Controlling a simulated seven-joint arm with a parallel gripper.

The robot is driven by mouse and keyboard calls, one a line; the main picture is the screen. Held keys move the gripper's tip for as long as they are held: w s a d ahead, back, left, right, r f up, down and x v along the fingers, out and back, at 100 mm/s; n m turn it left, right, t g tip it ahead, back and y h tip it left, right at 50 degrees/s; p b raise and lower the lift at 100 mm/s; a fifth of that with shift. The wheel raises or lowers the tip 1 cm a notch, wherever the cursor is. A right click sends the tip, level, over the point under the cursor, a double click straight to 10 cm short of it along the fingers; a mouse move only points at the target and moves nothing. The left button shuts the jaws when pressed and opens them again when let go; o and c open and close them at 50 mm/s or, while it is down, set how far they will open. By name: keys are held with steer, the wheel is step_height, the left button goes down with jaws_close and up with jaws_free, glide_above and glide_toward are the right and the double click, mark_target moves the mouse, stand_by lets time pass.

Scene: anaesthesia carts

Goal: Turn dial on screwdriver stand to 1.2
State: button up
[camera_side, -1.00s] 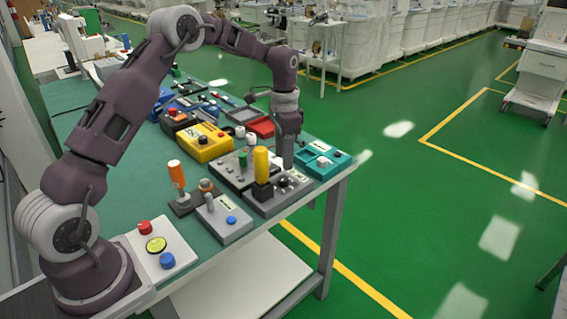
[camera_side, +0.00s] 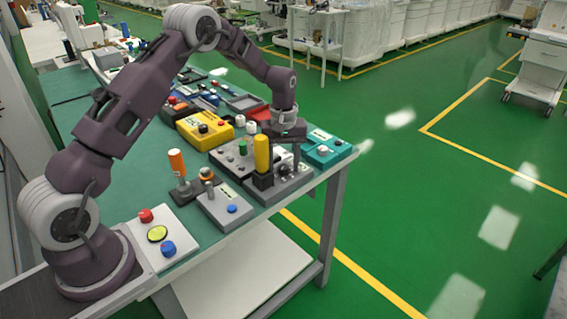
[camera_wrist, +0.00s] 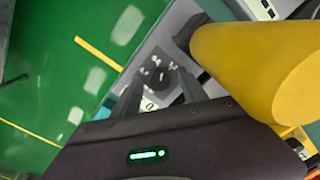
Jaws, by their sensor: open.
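The screwdriver stand (camera_side: 270,192) is a grey box near the table's right edge, with a yellow-handled screwdriver (camera_side: 262,153) upright in it. In the wrist view the yellow handle (camera_wrist: 255,62) fills the right side. The stand's dial (camera_wrist: 159,75) is a small dark knob ringed by pale marks; the marks are too small to read. My gripper (camera_wrist: 158,84) is open, its two fingers pointing toward the dial, one to each side of it in the picture. I cannot tell whether they touch it. In the side view my gripper (camera_side: 294,162) is over the stand's right part.
A teal box (camera_side: 328,150) stands close behind on the right. A yellow box (camera_side: 205,131) and other devices crowd the left. An orange-handled tool (camera_side: 177,163) and a grey box with a blue button (camera_side: 232,209) are in front. Green floor lies beyond the table edge.

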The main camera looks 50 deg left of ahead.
jaws_close()
steer(key=m, duration=0.3)
steer(key=shift+m, duration=2.1)
jaws_free()
